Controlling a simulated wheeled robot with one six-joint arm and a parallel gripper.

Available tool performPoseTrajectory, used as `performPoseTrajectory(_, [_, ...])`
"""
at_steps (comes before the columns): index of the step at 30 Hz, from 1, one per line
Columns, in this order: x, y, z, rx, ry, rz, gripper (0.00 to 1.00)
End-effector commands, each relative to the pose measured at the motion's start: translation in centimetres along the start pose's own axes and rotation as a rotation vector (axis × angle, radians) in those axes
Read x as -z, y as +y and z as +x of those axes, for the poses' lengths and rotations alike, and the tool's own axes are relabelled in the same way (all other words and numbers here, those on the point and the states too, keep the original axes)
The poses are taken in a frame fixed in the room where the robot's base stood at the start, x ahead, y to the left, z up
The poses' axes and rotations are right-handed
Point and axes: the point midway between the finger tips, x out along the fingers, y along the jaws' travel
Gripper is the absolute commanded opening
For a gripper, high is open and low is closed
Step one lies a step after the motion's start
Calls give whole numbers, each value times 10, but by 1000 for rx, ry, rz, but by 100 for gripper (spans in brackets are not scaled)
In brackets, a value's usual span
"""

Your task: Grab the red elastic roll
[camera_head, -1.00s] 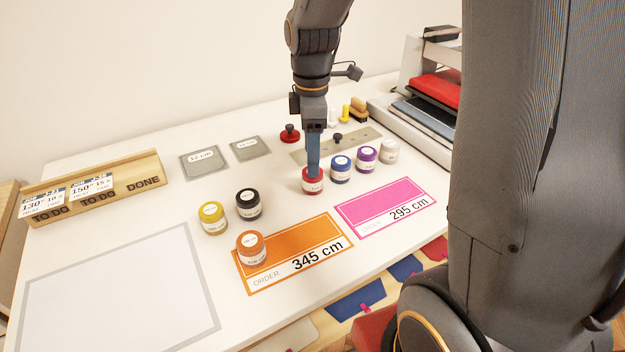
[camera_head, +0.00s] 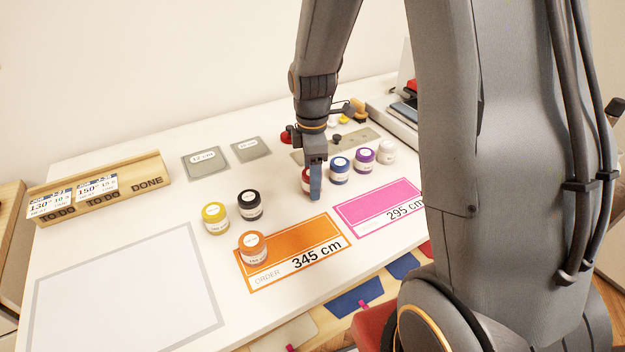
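The red elastic roll (camera_head: 306,182) stands upright on the white table, at the left end of a row with a blue, a purple and a white roll.
The blue roll (camera_head: 340,171) is close on the right, then the purple roll (camera_head: 364,159). Yellow (camera_head: 215,218), black (camera_head: 249,205) and orange (camera_head: 253,247) rolls stand at left. A pink card (camera_head: 375,207) and an orange card (camera_head: 310,240) lie in front.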

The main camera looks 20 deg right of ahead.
Motion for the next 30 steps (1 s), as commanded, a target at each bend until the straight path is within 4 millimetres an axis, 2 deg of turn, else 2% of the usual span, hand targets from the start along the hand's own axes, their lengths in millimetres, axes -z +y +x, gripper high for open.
performPoseTrajectory(4, [0, 0, 0, 0, 0, 0, 61])
performPoseTrajectory(12, [0, 0, 0, 1, 0, 0, 17])
performPoseTrajectory(22, [0, 0, -6, -1, 0, 0, 17])
performPoseTrajectory(26, [0, 1, -22, -3, 1, 0, 17])
performPoseTrajectory(30, [0, 2, -48, -5, 1, 0, 17])
